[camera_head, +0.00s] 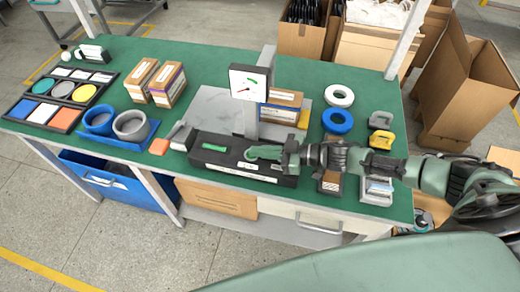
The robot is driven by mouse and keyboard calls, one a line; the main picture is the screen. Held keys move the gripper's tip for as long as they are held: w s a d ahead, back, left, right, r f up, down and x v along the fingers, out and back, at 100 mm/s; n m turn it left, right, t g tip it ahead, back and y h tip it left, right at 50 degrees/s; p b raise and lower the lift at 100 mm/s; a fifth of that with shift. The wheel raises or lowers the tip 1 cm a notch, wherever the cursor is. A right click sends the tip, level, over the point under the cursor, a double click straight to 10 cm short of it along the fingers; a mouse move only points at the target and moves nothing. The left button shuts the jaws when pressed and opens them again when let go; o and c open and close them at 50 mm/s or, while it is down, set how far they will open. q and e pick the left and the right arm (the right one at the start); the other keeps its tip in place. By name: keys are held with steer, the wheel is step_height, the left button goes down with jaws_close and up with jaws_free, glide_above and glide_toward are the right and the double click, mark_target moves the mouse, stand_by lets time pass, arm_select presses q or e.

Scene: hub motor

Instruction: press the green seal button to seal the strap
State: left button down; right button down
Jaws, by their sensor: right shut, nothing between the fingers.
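A long black device (205,158) with pale labels lies near the front edge of the green-topped table. A flat green patch (215,147) on its top left looks like the green seal button. My right gripper (256,153) comes in from the right over the device's right half. Its fingers are shut and empty, to the right of the green patch and apart from it. Whether the fingertips touch the device cannot be told. The strap cannot be made out. My left gripper is not in view.
A dial gauge (249,82) on a post stands behind the device, with a carton (281,106) beside it. White (339,95) and blue (338,121) tape rolls lie to the right. Two cartons, blue-and-grey rings and colored trays fill the left.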

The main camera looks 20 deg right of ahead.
steer(key=shift+s+d+f, duration=0.1)
steer(key=shift+s+f, duration=0.2)
steer(key=shift+f, duration=0.35)
steer(key=r+p, duration=0.1)
steer(key=r, duration=0.1)
steer(key=r+p, duration=0.1)
steer(key=p, duration=0.1)
steer(key=r+p, duration=0.2)
steer(key=shift+w+r, duration=0.25)
steer(key=shift+r, duration=0.05)
steer(key=shift+s+d+f+b, duration=0.35)
steer(key=shift+s+d+b, duration=0.15)
steer(key=shift+d+b, duration=0.2)
steer(key=v, duration=0.2)
steer(key=b+v, duration=0.1)
steer(key=v, duration=0.2)
steer(key=b+v, duration=0.1)
steer(key=v, duration=0.1)
steer(key=shift+r, duration=0.3)
steer(key=shift+s+d+r, duration=0.3)
steer(key=shift+d, duration=0.1)
